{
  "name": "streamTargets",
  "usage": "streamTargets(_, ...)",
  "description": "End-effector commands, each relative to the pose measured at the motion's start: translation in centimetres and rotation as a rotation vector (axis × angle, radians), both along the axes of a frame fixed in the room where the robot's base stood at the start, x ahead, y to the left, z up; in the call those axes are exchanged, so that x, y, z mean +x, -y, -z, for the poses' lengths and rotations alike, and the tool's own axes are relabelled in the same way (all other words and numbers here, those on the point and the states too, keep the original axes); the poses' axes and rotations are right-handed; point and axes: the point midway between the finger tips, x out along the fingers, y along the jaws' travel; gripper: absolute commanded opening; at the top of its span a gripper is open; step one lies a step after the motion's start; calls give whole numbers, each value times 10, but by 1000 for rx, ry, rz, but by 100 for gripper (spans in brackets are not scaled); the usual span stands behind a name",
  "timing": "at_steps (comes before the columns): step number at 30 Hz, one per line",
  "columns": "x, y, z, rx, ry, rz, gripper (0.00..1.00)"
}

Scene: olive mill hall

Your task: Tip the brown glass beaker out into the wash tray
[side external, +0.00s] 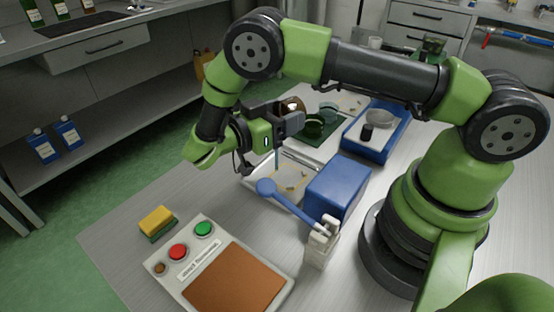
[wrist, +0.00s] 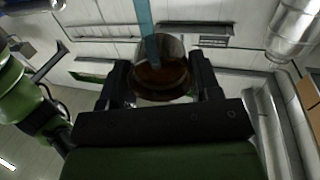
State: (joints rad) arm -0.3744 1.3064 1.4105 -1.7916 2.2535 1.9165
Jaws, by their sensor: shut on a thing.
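My gripper (side external: 290,119) is shut on the brown glass beaker (side external: 293,103), held above the table. In the wrist view the beaker (wrist: 160,76) sits between both fingers, with brown showing inside. The gripper's body hides part of it in the side view, and I cannot tell its exact tilt. A blue tray (side external: 353,143) stands right of the gripper, holding a grey bowl and a small black item. A shallow white tray (side external: 258,186) lies below the gripper. I cannot tell for certain which of the two is the wash tray.
A blue box (side external: 338,187) and a blue spoon-like tool (side external: 290,204) in a pale holder (side external: 321,243) are in front. A button panel (side external: 190,262) and yellow sponge (side external: 157,219) lie front left.

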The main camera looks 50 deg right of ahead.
Motion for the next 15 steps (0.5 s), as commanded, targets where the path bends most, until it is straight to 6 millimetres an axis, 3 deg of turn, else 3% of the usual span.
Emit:
streamTargets(9,0,-1,-3,-23,-8,0,28)
streamTargets(13,-1,4,-2,142,40,2,28)
streamTargets(15,-4,12,8,219,57,5,28)
